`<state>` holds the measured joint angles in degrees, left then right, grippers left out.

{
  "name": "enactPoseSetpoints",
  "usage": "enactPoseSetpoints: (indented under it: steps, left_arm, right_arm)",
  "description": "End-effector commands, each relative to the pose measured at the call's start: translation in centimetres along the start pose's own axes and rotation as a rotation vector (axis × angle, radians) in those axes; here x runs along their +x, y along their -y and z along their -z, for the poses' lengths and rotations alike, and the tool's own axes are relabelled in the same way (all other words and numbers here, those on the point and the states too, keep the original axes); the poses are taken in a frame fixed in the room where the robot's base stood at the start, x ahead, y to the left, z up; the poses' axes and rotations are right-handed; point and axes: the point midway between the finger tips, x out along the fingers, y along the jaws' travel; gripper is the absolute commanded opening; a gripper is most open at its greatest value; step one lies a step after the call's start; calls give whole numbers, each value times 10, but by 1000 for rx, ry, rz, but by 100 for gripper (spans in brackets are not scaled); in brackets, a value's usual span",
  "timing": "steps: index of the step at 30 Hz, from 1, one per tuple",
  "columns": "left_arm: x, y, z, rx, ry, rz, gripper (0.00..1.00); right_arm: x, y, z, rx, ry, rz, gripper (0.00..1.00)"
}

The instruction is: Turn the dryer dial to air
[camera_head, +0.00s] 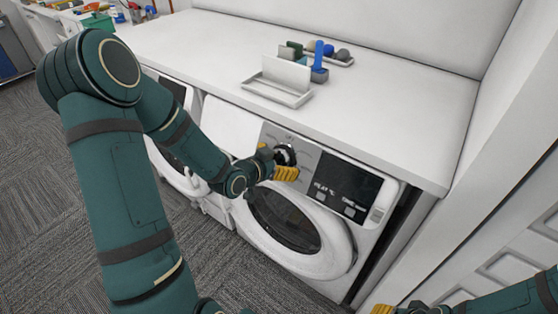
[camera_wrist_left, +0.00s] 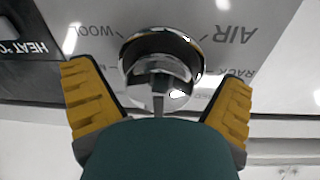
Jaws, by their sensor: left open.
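The dryer (camera_head: 350,233) is the white front-loading machine under the counter. Its chrome dial (camera_head: 286,155) is on the grey panel, left of a dark display. My left gripper (camera_head: 275,166) is at the dial. In the left wrist view the dial (camera_wrist_left: 160,68) sits between the yellow fingers of the open left gripper (camera_wrist_left: 160,85), with a gap on each side. Upside-down labels AIR (camera_wrist_left: 236,33), WOOL and RACK surround it. I cannot tell which label the dial points to. Only one yellow fingertip of my right gripper (camera_head: 383,309) shows clearly, at the bottom edge.
A second white machine (camera_head: 172,150) stands to the left. The white counter (camera_head: 200,45) above holds a small white tray (camera_head: 277,92) and a rack with blue and green items. A white cabinet (camera_head: 490,230) closes off the right. Carpet (camera_head: 50,200) is open at lower left.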

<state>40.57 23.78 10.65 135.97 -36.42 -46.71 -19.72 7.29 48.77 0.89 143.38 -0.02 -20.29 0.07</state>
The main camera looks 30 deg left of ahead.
Motion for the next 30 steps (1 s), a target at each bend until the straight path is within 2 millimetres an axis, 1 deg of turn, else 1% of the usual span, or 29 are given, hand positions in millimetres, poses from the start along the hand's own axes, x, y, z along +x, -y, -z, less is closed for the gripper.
enactPoseSetpoints:
  steps: [1, 2, 3, 5, 6, 7, 8, 15, 20, 26, 30]
  left_arm:
    - [0, 0, 0, 0, 0, 0, 97]
    - [0, 0, 0, 0, 0, 0, 91]
    - [0, 0, 0, 0, 0, 0, 77]
    - [0, 0, 0, 0, 0, 0, 56]
    - [0, 0, 0, 0, 0, 0, 42]
    - [0, 0, 0, 0, 0, 0, 31]
    - [0, 0, 0, 0, 0, 0, 28]
    - [0, 0, 0, -13, 0, 1, 28]
    - [0, 0, -1, -62, -2, 5, 28]
    - [0, -1, -1, -192, -7, 17, 28]
    - [0, -1, -1, -317, -13, 28, 28]
  right_arm:
    - [0, 0, 0, 0, 0, 0, 47]
    - [0, 0, 0, 0, 0, 0, 47]
    - [0, 0, 0, 0, 0, 0, 47]
    - [0, 0, 0, 0, 0, 0, 47]
    - [0, 0, 0, 0, 0, 0, 47]
    - [0, 0, 0, 0, 0, 0, 47]
    - [0, 0, 0, 0, 0, 0, 47]
    - [0, 0, 0, 0, 0, 0, 47]
    - [1, 0, 0, 0, 0, 0, 47]
    - [2, -1, 0, 0, -1, 0, 47]
    - [4, -1, 0, 0, -2, 0, 47]
